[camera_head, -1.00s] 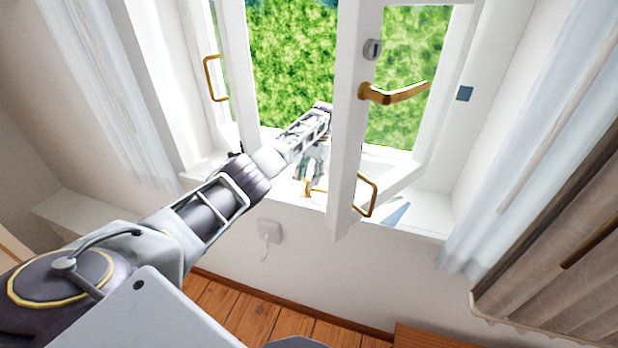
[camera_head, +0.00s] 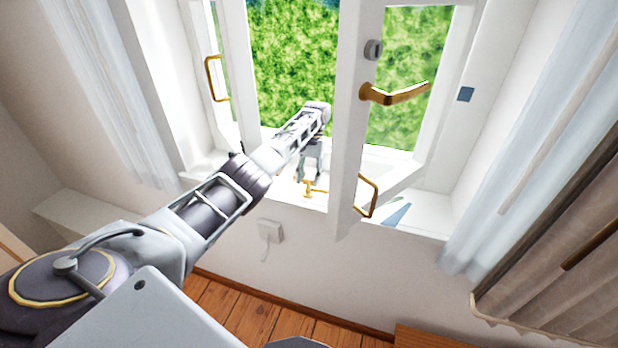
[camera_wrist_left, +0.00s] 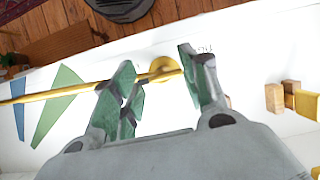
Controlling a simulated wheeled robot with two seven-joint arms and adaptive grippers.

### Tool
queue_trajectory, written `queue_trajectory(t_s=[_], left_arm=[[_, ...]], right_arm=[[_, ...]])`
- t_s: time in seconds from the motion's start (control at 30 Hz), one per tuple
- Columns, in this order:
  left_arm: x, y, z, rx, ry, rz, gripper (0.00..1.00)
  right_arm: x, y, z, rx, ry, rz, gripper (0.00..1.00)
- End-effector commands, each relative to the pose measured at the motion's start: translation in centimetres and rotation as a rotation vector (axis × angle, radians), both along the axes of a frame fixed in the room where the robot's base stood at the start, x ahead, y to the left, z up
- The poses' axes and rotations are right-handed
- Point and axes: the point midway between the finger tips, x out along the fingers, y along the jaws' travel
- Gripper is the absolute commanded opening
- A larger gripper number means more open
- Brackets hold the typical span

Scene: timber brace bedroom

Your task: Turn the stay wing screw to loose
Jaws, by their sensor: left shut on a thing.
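The stay wing screw (camera_wrist_left: 163,68) is a round brass piece on the long brass stay (camera_wrist_left: 60,92), seen between my fingers in the left wrist view. Some of this brass fitting (camera_head: 310,189) also shows on the window sill in the head view, just below my fingers. My left gripper (camera_head: 308,177) reaches down to the sill, left of the open window sash (camera_head: 346,190). Its green-padded fingers (camera_wrist_left: 160,75) are shut on the wing screw; the exact contact is partly hidden. My right gripper is in neither view.
The open sash, with a brass lever handle (camera_head: 395,94) and a brass pull (camera_head: 368,196), stands close right of my left gripper. Small wooden blocks (camera_wrist_left: 275,97) and green (camera_wrist_left: 58,100) and blue flat pieces lie on the sill. A wall socket (camera_head: 270,231) is below.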

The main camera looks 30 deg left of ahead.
Motion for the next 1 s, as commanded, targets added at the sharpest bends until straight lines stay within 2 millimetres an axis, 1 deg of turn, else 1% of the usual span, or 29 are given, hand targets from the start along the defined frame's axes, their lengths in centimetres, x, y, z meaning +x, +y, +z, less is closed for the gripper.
queue_trajectory(t_s=[0.07, 0.1, 0.23, 0.27, 0.77, 1.0], left_arm=[[0.13, 0.06, 0.2, 0.002, -0.005, 0.001, 0.21], [0.13, 0.06, 0.2, 0.002, -0.005, 0.001, 0.47], [0.1, 0.05, 0.16, 0.001, -0.004, 0.0, 0.64], [0.08, 0.04, 0.14, 0.001, -0.004, 0.0, 0.66], [0.03, 0.0, 0.03, 0.001, -0.001, -0.02, 0.66], [0.03, -0.05, 0.04, 0.001, -0.001, -0.107, 0.66]], right_arm=[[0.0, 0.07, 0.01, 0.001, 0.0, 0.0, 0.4], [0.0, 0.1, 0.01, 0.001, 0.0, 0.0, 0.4], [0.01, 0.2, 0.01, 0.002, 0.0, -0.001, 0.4], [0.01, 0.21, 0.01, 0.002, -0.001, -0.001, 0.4], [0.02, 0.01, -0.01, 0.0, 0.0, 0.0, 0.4], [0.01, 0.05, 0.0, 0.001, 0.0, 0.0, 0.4]])
